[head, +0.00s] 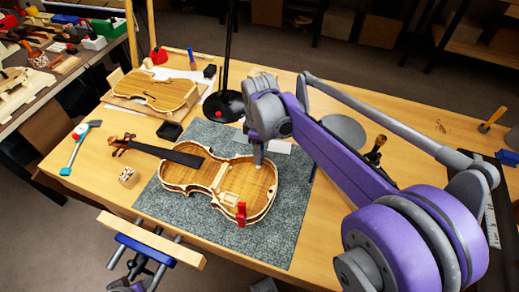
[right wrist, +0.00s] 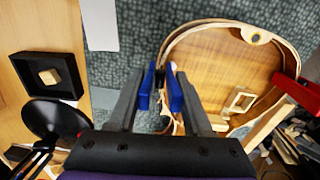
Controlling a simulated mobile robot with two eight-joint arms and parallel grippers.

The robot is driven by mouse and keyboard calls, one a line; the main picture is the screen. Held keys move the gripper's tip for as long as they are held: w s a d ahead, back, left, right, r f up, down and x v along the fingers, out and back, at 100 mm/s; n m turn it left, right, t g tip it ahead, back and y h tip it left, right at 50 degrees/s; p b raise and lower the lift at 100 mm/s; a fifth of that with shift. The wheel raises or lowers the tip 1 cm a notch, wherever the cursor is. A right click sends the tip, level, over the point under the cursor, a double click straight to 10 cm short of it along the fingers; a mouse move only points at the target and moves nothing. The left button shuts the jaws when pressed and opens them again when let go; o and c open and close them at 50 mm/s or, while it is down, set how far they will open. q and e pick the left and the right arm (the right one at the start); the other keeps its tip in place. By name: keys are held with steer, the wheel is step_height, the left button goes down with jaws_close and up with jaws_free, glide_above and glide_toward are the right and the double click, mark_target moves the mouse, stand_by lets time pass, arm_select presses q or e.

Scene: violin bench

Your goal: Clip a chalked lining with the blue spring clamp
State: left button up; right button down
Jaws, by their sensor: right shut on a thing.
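The open violin body (head: 200,182) lies on a grey-green mat, neck to the left; its rim and floor also show in the right wrist view (right wrist: 215,70). My right gripper (head: 259,163) is at the body's far rim. In the right wrist view it is shut on the blue spring clamp (right wrist: 176,92), with a blue handle against each grey finger. The clamp's dark nose is close to the pale rim strip; I cannot tell whether it grips it. Chalk on a lining cannot be made out. A red clamp (head: 241,213) sits on the near rim.
The mat (head: 293,215) has free room right of the violin. A white card (head: 278,147) lies behind it. A black tray with a wooden block (right wrist: 45,78) and a round black lamp base (head: 221,107) stand beyond. A wooden-jawed vise (head: 150,240) is at the front edge.

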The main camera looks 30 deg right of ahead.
steer(key=shift+f, duration=0.25)
steer(key=shift+c, duration=1.2)
jaws_free()
steer(key=shift+r, duration=0.1)
step_height(320, 180, up, 11)
steer(key=p, duration=0.1)
steer(key=shift+s+f, duration=0.1)
steer(key=shift+f, duration=0.1)
